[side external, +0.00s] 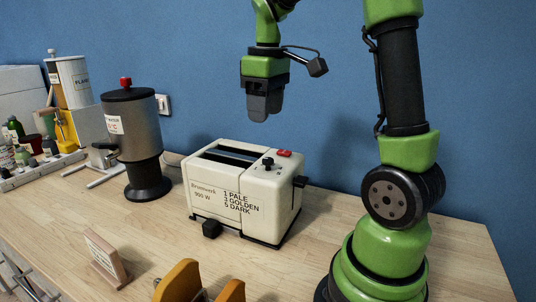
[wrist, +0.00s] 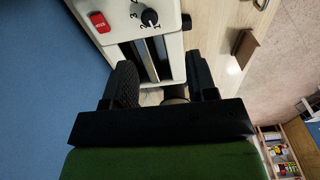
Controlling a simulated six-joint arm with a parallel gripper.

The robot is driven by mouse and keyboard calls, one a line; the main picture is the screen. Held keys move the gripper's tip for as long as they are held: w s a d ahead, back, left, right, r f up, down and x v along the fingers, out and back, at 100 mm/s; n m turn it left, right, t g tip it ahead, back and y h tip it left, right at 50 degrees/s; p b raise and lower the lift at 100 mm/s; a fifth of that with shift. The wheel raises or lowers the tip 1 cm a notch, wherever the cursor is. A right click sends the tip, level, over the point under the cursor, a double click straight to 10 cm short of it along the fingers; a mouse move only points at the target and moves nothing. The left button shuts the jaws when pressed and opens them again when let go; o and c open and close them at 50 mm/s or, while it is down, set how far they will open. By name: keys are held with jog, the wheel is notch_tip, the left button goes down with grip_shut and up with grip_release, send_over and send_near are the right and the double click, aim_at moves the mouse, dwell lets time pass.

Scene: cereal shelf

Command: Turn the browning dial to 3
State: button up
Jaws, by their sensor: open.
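The cream toaster (side external: 240,190) stands on the wooden counter, with two long slots and a printed list: 1 pale, 3 golden, 5 dark. The dark browning dial (side external: 267,162) is on its top at the right end, beside a red button (side external: 284,153). In the wrist view the dial (wrist: 150,17) is near the top edge, with numbers around it; its exact setting is too small to read surely. My gripper (side external: 258,112) is open, empty and above the toaster, pointing down, apart from the dial. In the wrist view its fingers (wrist: 161,78) straddle the slots' line of sight.
A grey dispenser with a red knob (side external: 125,82) stands left of the toaster. A small wooden sign (side external: 105,260) and an orange wooden object (side external: 180,282) are in front. The blue wall is behind.

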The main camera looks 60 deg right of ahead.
aim_at(268, 159)
jog(key=shift+g, duration=0.3)
jog(key=f, duration=0.3)
jog(key=d+f, duration=0.1)
jog(key=f, duration=0.6)
jog(key=shift+w+d+f, duration=0.15)
jog(key=shift+d+f, duration=0.15)
jog(key=shift+f, duration=0.1)
jog(key=c, duration=0.9)
